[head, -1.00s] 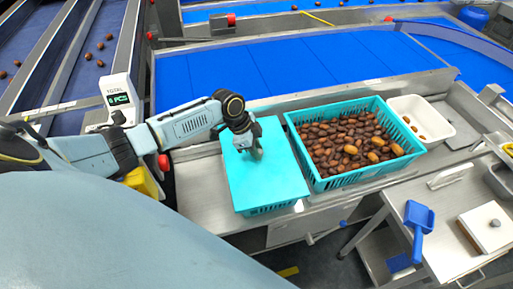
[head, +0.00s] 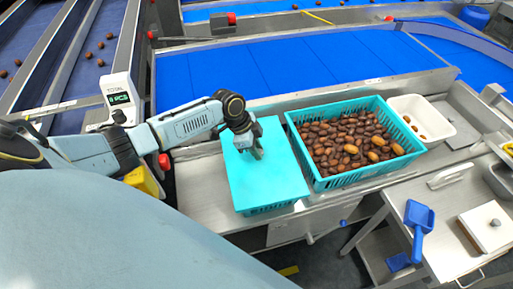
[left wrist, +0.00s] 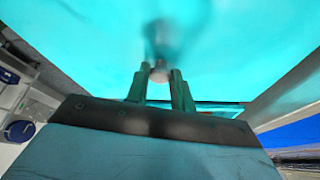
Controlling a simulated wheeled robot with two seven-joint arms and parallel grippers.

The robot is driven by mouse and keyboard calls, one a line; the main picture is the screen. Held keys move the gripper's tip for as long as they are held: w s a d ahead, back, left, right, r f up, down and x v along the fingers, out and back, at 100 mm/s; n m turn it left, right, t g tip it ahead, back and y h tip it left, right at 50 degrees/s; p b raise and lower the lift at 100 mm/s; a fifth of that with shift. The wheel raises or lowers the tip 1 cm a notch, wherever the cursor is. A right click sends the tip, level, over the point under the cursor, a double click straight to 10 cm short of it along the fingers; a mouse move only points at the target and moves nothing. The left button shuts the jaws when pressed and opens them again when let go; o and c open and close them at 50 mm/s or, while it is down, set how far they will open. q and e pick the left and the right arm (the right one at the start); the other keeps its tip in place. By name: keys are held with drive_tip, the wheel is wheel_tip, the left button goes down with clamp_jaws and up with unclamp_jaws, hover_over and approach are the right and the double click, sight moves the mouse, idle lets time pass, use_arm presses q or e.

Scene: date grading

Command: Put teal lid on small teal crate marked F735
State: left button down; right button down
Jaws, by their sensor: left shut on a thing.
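The teal lid (head: 279,180) lies flat over the small teal crate (head: 262,211), whose slatted side shows below the lid's front edge. Whether the lid is fully seated all round I cannot tell, and no F735 mark is readable. My left gripper (head: 256,152) is over the lid's upper left part, shut on a small knob of the lid. In the left wrist view the fingers (left wrist: 160,82) close around the pale knob (left wrist: 160,72), with the teal surface filling the view. My right gripper is not in view.
A larger teal crate (head: 315,180) full of dates stands to the right, close to the lid. A white tray (head: 441,127) with a few dates is beyond it. A blue scoop (head: 419,217) and a white lidded box (head: 490,226) are at lower right. A counter display (head: 119,98) stands at left.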

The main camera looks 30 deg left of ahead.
use_arm(q)
drive_tip(key=shift+f, duration=0.25)
drive_tip(key=c, duration=1.1)
unclamp_jaws()
drive_tip(key=shift+o, duration=0.2)
drive_tip(key=o, duration=0.3)
drive_tip(key=shift+o, duration=0.2)
drive_tip(key=shift+r+p, duration=3.25)
drive_tip(key=shift+r, duration=0.35)
drive_tip(key=shift+f, duration=0.1)
